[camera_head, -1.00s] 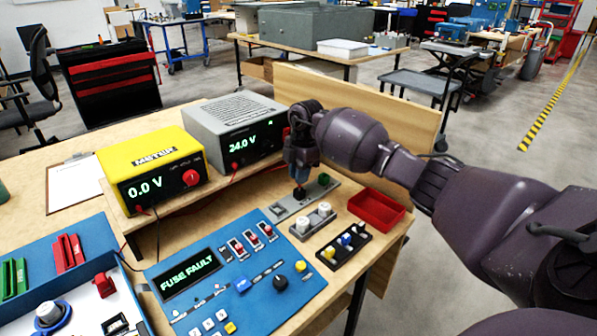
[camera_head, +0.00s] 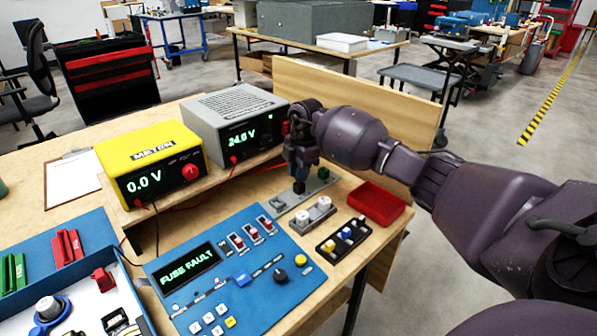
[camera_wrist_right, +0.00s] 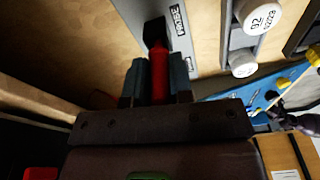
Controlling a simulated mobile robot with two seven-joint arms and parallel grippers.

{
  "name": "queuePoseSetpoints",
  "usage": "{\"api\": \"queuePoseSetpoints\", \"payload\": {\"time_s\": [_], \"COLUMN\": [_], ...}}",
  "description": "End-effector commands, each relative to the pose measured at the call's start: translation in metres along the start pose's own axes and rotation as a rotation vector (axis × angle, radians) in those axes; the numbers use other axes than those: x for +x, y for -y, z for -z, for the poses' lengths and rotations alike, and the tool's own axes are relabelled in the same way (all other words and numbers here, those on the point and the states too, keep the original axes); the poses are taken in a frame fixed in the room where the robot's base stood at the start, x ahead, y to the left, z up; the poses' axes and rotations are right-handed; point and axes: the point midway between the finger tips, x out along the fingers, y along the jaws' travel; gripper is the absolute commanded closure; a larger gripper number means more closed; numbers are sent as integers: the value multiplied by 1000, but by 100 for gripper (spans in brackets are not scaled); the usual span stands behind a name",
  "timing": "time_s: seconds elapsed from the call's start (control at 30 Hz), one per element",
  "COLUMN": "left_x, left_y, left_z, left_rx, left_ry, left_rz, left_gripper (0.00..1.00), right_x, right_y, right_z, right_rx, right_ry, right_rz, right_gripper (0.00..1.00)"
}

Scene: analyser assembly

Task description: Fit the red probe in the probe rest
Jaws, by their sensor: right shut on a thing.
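The red probe (camera_wrist_right: 159,72) is upright between the fingers of my right gripper (camera_wrist_right: 157,85) in the right wrist view. Its far end meets a black block (camera_wrist_right: 155,32) on a grey plate with a label that appears to read PROBE, the probe rest (camera_wrist_right: 192,12). I cannot tell how deep the probe sits in the block. In the head view my right gripper (camera_head: 299,178) is just above the black block on the grey plate (camera_head: 283,207), and its fingers hide the probe. My left gripper is not in view.
A grey holder (camera_head: 313,216) with white caps, a black holder (camera_head: 343,239) and a red tray (camera_head: 377,203) stand close by. The blue FUSE FAULT panel (camera_head: 262,235) and grey power supply (camera_head: 236,120) lie to the left.

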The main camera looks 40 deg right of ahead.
Motion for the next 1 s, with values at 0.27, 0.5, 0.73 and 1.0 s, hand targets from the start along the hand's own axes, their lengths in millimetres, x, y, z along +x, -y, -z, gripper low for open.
{"api": "queuePoseSetpoints", "payload": {"time_s": [0.27,0.5,0.73,1.0], "left_x": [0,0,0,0], "left_y": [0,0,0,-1], "left_z": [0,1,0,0], "left_rx": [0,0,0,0], "left_ry": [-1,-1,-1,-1], "left_rz": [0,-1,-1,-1], "left_gripper": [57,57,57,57], "right_x": [2,5,8,8], "right_y": [0,0,0,0], "right_z": [0,-1,-1,-1], "right_rx": [0,0,0,0], "right_ry": [0,0,0,0], "right_rz": [0,0,0,0], "right_gripper": [100,100,100,70]}}
